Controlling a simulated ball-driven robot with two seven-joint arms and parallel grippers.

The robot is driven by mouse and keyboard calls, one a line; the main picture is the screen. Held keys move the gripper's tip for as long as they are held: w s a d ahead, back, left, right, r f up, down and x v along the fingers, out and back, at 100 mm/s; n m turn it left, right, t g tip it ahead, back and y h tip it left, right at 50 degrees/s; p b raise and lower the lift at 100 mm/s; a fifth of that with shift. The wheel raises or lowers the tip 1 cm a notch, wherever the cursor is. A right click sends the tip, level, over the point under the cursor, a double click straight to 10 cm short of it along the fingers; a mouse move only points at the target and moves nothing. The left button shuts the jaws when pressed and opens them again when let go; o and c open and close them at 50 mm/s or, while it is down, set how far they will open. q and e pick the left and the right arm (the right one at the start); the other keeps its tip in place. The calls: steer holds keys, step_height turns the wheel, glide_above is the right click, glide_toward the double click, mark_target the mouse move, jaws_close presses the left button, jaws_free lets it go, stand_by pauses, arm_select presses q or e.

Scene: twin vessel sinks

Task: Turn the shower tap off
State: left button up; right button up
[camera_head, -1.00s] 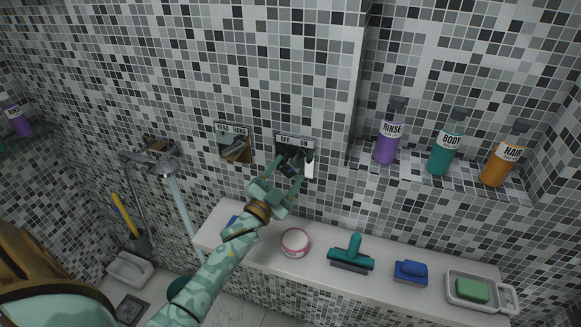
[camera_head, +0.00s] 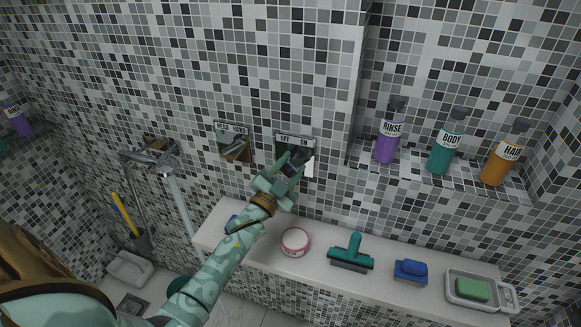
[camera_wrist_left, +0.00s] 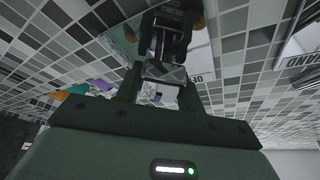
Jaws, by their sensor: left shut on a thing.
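The shower tap is a mirrored wall plate (camera_head: 283,148) with an OFF and ON label strip along its top. Its dark handle (camera_wrist_left: 168,40) sticks out from the plate, also seen in the left wrist view. My left gripper (camera_head: 291,166) is at the plate, shut on the handle, and hides much of it in the head view. In the left wrist view the fingers (camera_wrist_left: 160,85) sit either side of the handle's end. A shower head (camera_head: 158,165) is at left, with a pale blue stream (camera_head: 183,208) below it. My right gripper is not in view.
A second mirrored plate (camera_head: 235,147) is on the left. Below, a white ledge (camera_head: 320,262) holds a round tin (camera_head: 295,242), a teal squeegee (camera_head: 351,253), a blue sponge (camera_head: 411,271) and a soap dish (camera_head: 500,297). Bottles (camera_head: 446,146) stand on the right shelf.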

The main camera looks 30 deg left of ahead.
arm_select(q)
steer(key=shift+n, duration=0.4)
steer(key=n+y, duration=0.2)
steer(key=n, duration=0.1)
steer(key=shift+n+t, duration=0.4)
steer(key=shift+a+n+y, duration=0.1)
steer(key=shift+n+y, duration=0.75)
steer(key=shift+n, duration=0.75)
steer(key=shift+n+y, duration=0.85)
steer(key=shift+n, duration=0.75)
steer(key=shift+p, duration=0.3)
steer(key=o, duration=1)
steer(key=shift+s, duration=0.1)
steer(key=p+v, duration=0.1)
steer(key=v, duration=1.5)
steer(key=shift+s+r, duration=0.1)
